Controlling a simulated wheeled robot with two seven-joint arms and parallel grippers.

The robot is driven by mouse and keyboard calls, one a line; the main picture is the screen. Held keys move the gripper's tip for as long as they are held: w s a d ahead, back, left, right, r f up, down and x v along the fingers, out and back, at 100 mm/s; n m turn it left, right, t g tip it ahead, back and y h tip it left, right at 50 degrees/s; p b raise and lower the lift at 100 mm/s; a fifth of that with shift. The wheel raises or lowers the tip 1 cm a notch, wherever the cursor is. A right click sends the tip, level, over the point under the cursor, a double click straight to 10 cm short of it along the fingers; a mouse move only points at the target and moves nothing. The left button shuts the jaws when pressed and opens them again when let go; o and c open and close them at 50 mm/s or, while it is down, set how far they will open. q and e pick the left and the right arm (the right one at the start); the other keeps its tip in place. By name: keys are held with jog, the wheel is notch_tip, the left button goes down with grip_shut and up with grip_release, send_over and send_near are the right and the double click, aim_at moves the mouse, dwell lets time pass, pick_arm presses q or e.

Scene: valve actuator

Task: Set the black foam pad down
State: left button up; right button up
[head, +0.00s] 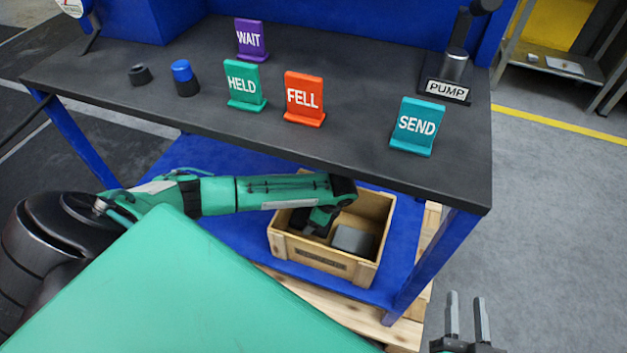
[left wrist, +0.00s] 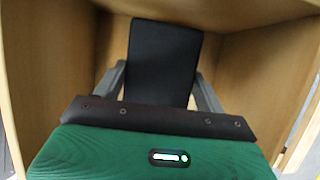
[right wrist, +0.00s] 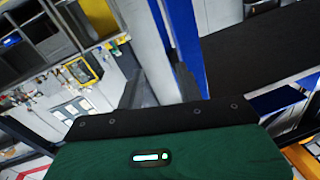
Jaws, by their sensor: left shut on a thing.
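The black foam pad (left wrist: 163,58) is a dark flat slab between the two fingers of my left gripper (left wrist: 160,72) in the left wrist view. My left gripper is shut on it. In the head view, my left arm reaches under the bench top and my left gripper (head: 318,221) is inside the wooden crate (head: 322,262), at its left part. The pad is largely hidden there, and I cannot tell whether it touches the crate floor. My right gripper (head: 467,318) is open and empty, low at the right, off the bench.
A grey block (head: 352,240) lies in the crate, right of my left gripper. The crate stands on a blue lower shelf (head: 215,240). A blue leg (head: 430,265) stands right.

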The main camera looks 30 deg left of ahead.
pick_arm(q)
jog(key=shift+f, duration=0.5)
notch_tip(320, 180, down, 3)
jog(key=shift+f+b, duration=0.15)
jog(key=shift+b, duration=0.55)
jog(key=shift+f, duration=0.2)
pick_arm(e)
notch_tip(320, 180, up, 7)
jog(key=w+d+t, duration=0.1)
jog(key=d+t, duration=0.1)
jog(key=t, duration=0.2)
jog(key=shift+w+r+t, duration=0.2)
jog(key=shift+w+t, duration=0.05)
jog(key=shift+t, duration=0.15)
pick_arm(q)
jog(key=o, duration=1)
jog(key=shift+f, duration=0.1)
jog(key=shift+c, duration=0.2)
pick_arm(e)
jog(key=shift+f, duration=0.1)
